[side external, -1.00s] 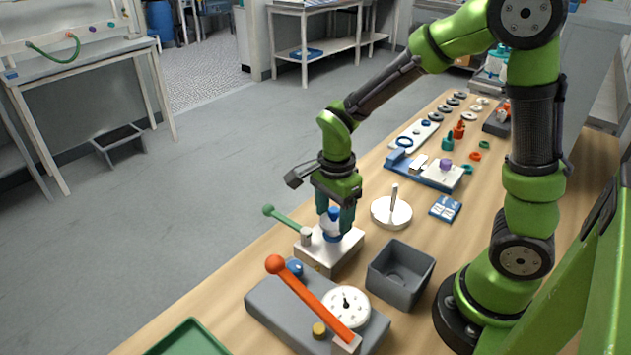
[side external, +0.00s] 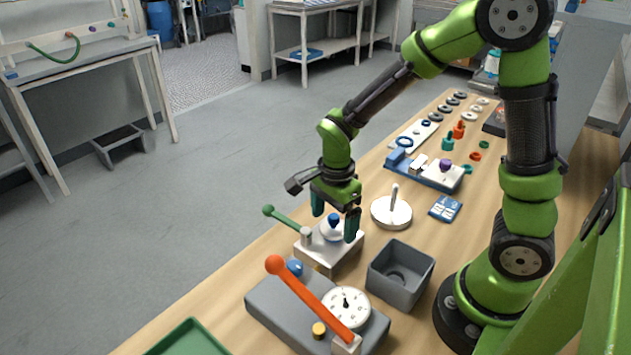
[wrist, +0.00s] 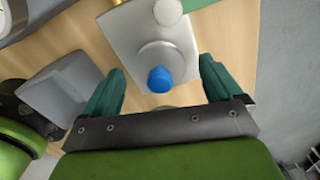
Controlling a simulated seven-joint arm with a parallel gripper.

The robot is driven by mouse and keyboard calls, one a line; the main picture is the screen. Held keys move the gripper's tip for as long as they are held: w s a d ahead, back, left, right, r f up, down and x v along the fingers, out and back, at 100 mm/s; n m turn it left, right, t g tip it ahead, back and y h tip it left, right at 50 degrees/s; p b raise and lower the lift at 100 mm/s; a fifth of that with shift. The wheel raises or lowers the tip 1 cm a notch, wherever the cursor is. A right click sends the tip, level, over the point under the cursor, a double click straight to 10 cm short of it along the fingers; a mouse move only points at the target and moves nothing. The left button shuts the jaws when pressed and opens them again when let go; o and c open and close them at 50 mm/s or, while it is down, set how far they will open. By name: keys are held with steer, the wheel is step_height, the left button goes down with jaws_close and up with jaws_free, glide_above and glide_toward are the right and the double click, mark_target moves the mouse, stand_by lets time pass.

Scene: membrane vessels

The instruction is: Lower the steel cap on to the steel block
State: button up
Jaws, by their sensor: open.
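The steel block (side external: 342,257) stands on the wooden bench, with a green-handled lever at its left corner. The steel cap (side external: 329,235), a pale round piece with a blue knob (side external: 334,219), sits on top of the block. In the wrist view the cap (wrist: 163,58) lies on the block (wrist: 122,28), with its blue knob (wrist: 159,79) towards me. My gripper (side external: 336,225) is open above the cap, its teal fingers apart on either side of the knob and not touching it. The wrist view also shows the open gripper (wrist: 160,92) empty. The underside of the cap is hidden.
A grey open box (side external: 400,273) stands right of the block. A grey fixture (side external: 270,301) with an orange lever and a dial is in front. A white disc with a peg (side external: 391,212) stands behind to the right. A green tray (side external: 188,340) is at the near edge.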

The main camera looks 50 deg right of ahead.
step_height(320, 180, up, 17)
stand_by(0.6)
steer(key=shift+f, duration=0.1)
steer(key=s+a+r+n+t+y, duration=0.1)
steer(key=s+n+t, duration=0.6)
steer(key=n, duration=0.9)
steer(key=shift+s+a+r+y, duration=0.15)
steer(key=shift+s+r+y, duration=0.1)
steer(key=shift+s+y, duration=0.35)
